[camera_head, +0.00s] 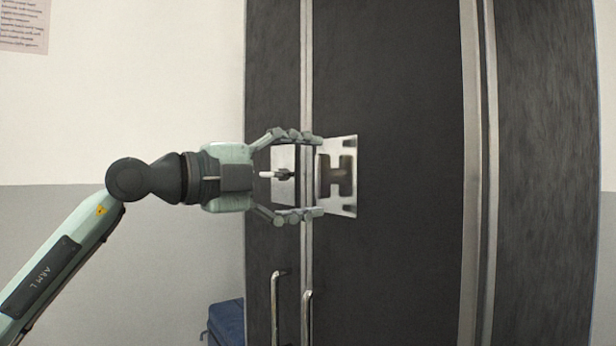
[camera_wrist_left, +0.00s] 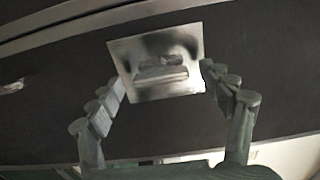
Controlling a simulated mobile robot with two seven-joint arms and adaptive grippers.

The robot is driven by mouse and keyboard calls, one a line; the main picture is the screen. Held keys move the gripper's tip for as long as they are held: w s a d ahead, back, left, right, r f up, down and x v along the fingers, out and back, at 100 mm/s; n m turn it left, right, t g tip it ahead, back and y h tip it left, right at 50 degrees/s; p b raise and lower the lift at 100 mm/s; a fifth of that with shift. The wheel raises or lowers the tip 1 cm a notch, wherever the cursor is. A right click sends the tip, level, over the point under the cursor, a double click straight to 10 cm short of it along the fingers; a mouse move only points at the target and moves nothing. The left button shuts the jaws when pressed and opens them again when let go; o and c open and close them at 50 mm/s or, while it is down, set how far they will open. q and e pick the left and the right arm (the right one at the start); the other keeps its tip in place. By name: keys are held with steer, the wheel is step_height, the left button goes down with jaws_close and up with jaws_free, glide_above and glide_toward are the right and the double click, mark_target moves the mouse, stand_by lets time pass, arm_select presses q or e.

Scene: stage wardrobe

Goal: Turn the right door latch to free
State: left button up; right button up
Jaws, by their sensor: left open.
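The right door latch is a bright metal plate (camera_head: 338,205) with dark cut-out shapes, on the dark right door (camera_head: 400,100) just right of the seam. In the left wrist view the plate (camera_wrist_left: 135,50) shows with a raised, blurred metal piece across its middle. My left gripper (camera_head: 318,176) comes in from the left, open, with one finger above and one below at the plate's left edge. In the wrist view its fingers (camera_wrist_left: 164,85) stand either side of the plate's lower part. I cannot tell whether they touch it. My right gripper is not in view.
A smaller metal plate (camera_head: 283,190) with a light pin sits on the left door, seen between my fingers. Two upright bar handles (camera_head: 276,310) (camera_head: 307,318) are below. A blue case (camera_head: 227,322) stands on the floor at left. A paper notice (camera_head: 24,25) hangs on the wall.

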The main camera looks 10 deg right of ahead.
arm_select(q)
steer(key=shift+a, duration=0.1)
steer(key=v, duration=1.1)
steer(key=shift+s+a, duration=0.2)
steer(key=shift+a, duration=0.15)
